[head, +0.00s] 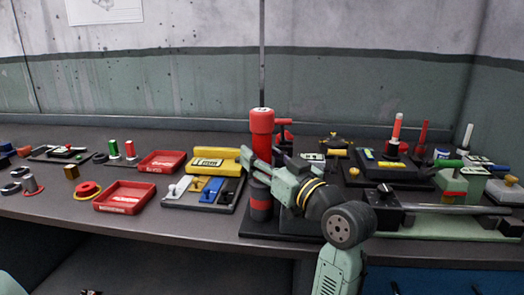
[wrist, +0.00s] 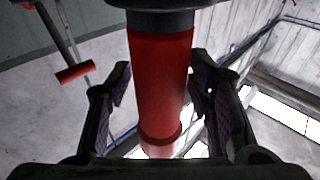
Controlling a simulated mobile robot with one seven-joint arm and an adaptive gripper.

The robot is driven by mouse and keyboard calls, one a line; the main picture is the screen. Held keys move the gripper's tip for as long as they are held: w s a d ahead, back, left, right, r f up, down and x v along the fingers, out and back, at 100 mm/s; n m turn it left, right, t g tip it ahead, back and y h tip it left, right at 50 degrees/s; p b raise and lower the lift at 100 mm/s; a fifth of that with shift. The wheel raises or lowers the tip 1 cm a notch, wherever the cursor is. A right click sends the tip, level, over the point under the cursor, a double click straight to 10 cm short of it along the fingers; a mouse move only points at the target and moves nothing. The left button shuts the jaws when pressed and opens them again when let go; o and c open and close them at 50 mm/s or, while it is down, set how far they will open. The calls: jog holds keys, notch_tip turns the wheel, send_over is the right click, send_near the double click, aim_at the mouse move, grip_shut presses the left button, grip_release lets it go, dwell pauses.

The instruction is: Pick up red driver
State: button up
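The red driver (head: 262,135) looks to be the thick upright red cylinder near the middle of the bench in the head view. It has a wider cap on top and a dark lower part with a red band. In the wrist view the red cylinder (wrist: 160,80) runs down the middle, with a black section at the top of the picture. My gripper (head: 262,168) is at its middle height in the head view. In the wrist view my gripper (wrist: 160,85) is open, one finger each side, with gaps to the red surface. The head view partly hides the fingers.
A red side handle (head: 283,134) on a post stands just right of the cylinder. Dark fixtures (head: 390,165) crowd the bench to the right. A yellow and grey tool tray (head: 205,190) and red trays (head: 122,197) lie to the left. The bench's front edge is close.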

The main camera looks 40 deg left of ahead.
grip_shut()
jog(key=shift+r, duration=0.1)
dwell(0.3)
jog(key=shift+r, duration=0.1)
